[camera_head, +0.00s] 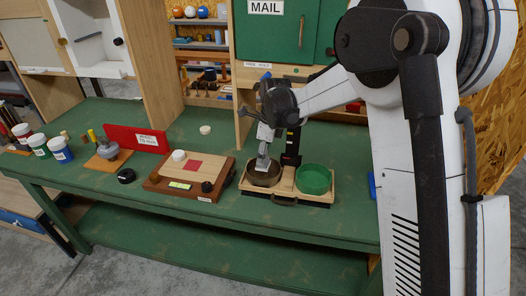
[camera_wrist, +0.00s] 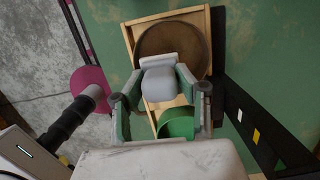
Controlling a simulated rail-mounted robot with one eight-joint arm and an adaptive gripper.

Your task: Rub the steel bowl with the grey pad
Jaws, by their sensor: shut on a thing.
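The steel bowl (camera_head: 270,181) looks dark brown and sits in the left half of a light wooden tray (camera_head: 318,200) on the green bench. It also shows in the wrist view (camera_wrist: 175,38), at the top. My gripper (camera_head: 263,153) points down over this bowl. In the wrist view my gripper (camera_wrist: 160,72) is shut on the grey pad (camera_wrist: 158,86), a pale block between the fingertips. The pad (camera_head: 262,164) is at the bowl's opening; I cannot tell whether it touches the bowl. The bowl's inside is partly hidden by the pad and gripper.
A green bowl (camera_head: 314,180) fills the tray's right half. Further left are a red labelled panel (camera_head: 135,138) and several tubs (camera_head: 60,149). A black upright post (camera_head: 292,145) stands behind the tray.

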